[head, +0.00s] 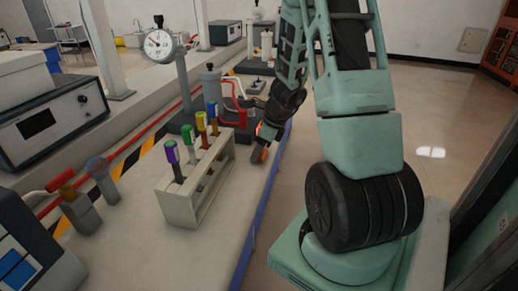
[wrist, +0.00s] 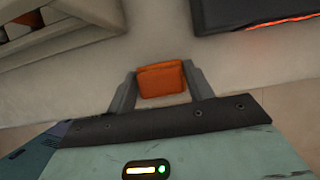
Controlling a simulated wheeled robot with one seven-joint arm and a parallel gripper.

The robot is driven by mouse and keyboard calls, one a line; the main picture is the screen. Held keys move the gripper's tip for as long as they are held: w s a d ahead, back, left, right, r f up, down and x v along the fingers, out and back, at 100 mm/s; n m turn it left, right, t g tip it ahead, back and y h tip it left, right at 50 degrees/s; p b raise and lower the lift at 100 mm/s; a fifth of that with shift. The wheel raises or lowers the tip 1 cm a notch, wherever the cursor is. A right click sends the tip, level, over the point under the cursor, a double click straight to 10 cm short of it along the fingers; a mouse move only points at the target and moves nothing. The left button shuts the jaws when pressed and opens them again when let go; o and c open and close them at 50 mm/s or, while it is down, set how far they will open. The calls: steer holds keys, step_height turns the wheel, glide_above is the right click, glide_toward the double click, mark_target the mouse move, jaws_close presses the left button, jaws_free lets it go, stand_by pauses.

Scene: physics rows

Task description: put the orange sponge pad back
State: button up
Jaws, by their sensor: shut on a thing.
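The orange sponge pad (wrist: 161,80) is a small block between the two fingers of my gripper (wrist: 160,88) in the wrist view. The fingers are shut on its left and right sides. In the head view, the pad (head: 260,153) shows only partly, below the dark wrist of my arm, near the bench's right edge. My gripper (head: 262,146) is mostly hidden there by the arm. I cannot tell whether the pad touches the bench.
A pale rack (head: 182,207) with several coloured-cap tubes stands left of my gripper. A dark-based apparatus (head: 212,128) with red parts is behind it. A dial gauge (head: 159,45) stands farther back. Bare bench top (head: 232,215) lies right of the rack, along the blue edge.

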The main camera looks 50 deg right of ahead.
steer(key=shift+f, duration=0.2)
steer(key=o, duration=1)
steer(key=shift+c, duration=0.2)
steer(key=p+v, duration=0.4)
steer(key=v, duration=0.8)
steer(key=shift+r, duration=0.2)
